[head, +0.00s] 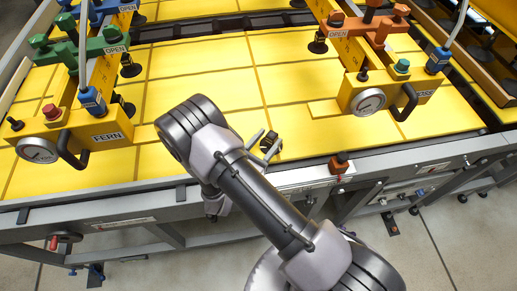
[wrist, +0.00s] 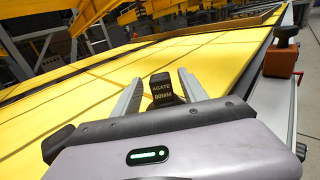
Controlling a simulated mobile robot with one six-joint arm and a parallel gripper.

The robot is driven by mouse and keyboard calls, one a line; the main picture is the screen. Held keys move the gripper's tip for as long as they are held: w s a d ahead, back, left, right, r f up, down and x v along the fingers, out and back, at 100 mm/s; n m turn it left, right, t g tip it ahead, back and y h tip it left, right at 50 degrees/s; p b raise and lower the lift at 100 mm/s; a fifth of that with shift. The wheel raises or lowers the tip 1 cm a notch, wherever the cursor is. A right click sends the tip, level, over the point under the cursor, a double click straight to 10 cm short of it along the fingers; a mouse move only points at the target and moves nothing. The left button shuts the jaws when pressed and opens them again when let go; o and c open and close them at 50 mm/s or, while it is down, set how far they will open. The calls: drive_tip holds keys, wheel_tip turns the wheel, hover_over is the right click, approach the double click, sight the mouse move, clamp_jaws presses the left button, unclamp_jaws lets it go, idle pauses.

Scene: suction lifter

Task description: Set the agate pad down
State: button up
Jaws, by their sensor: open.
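The agate pad is a small black block with the label "AGATE 80MM" (wrist: 161,89), seen in the wrist view just beyond my wrist. It also shows as a dark piece over the yellow panels (head: 271,146) in the head view. My gripper (head: 263,140) is open, with one grey finger on each side of the pad in the wrist view (wrist: 159,92). Gaps show between the fingers and the pad's visible top. The pad's underside is hidden, so I cannot tell exactly how it rests on the yellow surface (head: 200,60).
A yellow lifter beam marked FERN (head: 105,138) stands at left, with a gauge and black handle. Another yellow beam (head: 385,92) with a gauge stands at right. An orange-brown block with a black knob (head: 341,164) sits on the grey front rail (head: 160,212).

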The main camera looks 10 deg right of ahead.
drive_tip(key=v, duration=0.9)
drive_tip(key=shift+r+m+g, duration=0.3)
drive_tip(key=shift+r, duration=0.1)
drive_tip(key=s+d+r+m+g+y, duration=0.2)
drive_tip(key=s+d+r+m+g, duration=0.45)
drive_tip(key=r+m, duration=0.2)
drive_tip(key=s+d+r+m+g+y, duration=0.2)
drive_tip(key=s+d+r+m+g, duration=0.3)
drive_tip(key=r+m+g, duration=0.4)
drive_tip(key=s+a+r+m+t+y, duration=0.4)
drive_tip(key=a+r+m+t+y, duration=0.3)
drive_tip(key=m, duration=0.6)
wheel_tip(320, 180, up, 4)
drive_tip(key=t+y, duration=0.2)
drive_tip(key=y, duration=0.1)
drive_tip(key=shift+s+f+y, duration=0.2)
drive_tip(key=shift+s+y, duration=0.1)
drive_tip(key=shift+y, duration=0.1)
drive_tip(key=shift+f, duration=0.1)
